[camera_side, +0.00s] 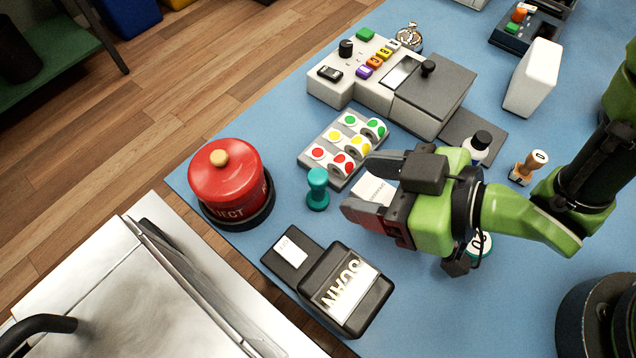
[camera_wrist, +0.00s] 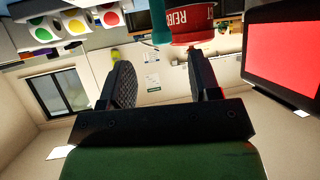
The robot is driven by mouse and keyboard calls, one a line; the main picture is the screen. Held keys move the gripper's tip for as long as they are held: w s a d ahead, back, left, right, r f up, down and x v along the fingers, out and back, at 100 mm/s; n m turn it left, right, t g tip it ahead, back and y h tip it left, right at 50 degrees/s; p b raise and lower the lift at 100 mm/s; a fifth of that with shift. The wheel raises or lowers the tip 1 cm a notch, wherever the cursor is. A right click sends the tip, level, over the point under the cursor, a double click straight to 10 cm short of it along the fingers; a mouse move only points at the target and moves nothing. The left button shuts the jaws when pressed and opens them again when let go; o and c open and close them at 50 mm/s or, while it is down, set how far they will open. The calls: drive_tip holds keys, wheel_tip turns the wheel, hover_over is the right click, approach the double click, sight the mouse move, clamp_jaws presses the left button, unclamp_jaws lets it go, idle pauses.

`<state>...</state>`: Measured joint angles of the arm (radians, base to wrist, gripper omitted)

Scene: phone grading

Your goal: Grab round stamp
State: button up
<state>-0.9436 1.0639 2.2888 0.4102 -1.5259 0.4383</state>
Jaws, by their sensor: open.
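A teal stamp (camera_side: 317,190) with a rounded knob and round base stands upright on the blue mat (camera_side: 230,130) in the side view. A teal shape, likely the same stamp, shows at the top of the wrist view (camera_wrist: 162,22). My gripper (camera_side: 357,186) is open and just right of the teal stamp, fingers pointing toward it. In the wrist view the space between the fingers (camera_wrist: 158,68) is empty. Part of the mat behind my gripper is hidden.
A red REJECT button or tub (camera_side: 228,180) stands left of the teal stamp. A tray of coloured sticker rolls (camera_side: 338,150) lies just behind it. A grey machine (camera_side: 400,85) stands at the back.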

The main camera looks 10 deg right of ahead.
sight(326, 180)
drive_tip(key=shift+x, duration=3.25)
drive_tip(key=shift+a+r, duration=0.15)
drive_tip(key=c, duration=1)
